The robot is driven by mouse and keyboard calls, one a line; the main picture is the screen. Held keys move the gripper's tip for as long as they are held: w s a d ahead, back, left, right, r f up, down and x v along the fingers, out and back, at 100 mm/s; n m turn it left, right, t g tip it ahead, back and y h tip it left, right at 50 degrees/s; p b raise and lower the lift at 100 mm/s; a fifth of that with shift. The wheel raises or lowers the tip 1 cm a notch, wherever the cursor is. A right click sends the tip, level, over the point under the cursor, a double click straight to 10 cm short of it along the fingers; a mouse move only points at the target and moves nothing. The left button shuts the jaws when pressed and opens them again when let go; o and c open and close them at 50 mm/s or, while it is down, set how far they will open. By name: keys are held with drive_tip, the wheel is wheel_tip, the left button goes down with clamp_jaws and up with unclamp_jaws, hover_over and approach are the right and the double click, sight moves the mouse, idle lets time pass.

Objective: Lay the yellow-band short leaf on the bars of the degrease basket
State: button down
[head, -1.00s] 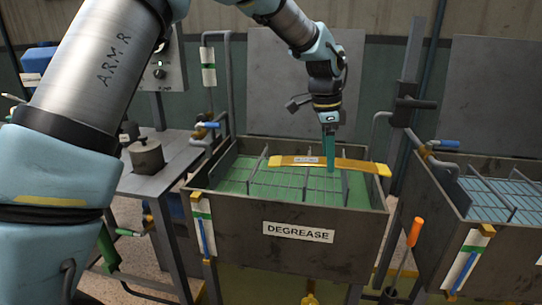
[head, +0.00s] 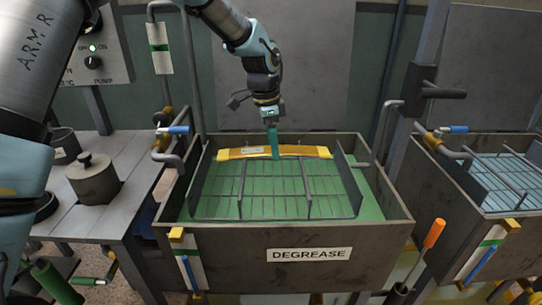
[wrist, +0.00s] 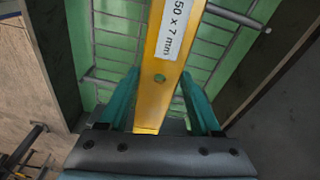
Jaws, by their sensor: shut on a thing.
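The yellow short leaf (head: 300,152) is a long flat bar with a white label, and it lies across the picture near the back of the degrease tank (head: 230,245). My gripper (head: 273,150) points down and is shut on the leaf near its middle. In the wrist view the leaf (wrist: 157,95) runs between the two teal fingers, with a small hole and a label reading "50 x 7 mm". The basket (head: 275,206) of grey bars sits in the green tank beneath. I cannot tell whether the leaf touches the bars.
A second tank (head: 480,225) with blue liquid stands at the right. A grey table (head: 125,165) with a lidded pot (head: 93,180) is at the left. An orange-handled tool (head: 434,234) stands before the tanks. The basket's front bars are clear.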

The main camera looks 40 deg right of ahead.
sight(267, 150)
drive_tip(key=shift+f+p, duration=0.65)
drive_tip(key=shift+f, duration=1.5)
drive_tip(key=shift+f+b, duration=0.3)
drive_tip(key=shift+f, duration=0.2)
drive_tip(key=shift+c, duration=0.3)
unclamp_jaws()
drive_tip(key=shift+r, duration=0.7)
drive_tip(key=r, duration=0.3)
drive_tip(key=r+b, duration=0.1)
drive_tip(key=r, duration=0.3)
drive_tip(key=a+r+b, duration=0.1)
drive_tip(key=r, duration=0.3)
drive_tip(key=shift+w+a+r, duration=0.1)
drive_tip(key=shift+w+r, duration=0.05)
drive_tip(key=shift+w, duration=0.2)
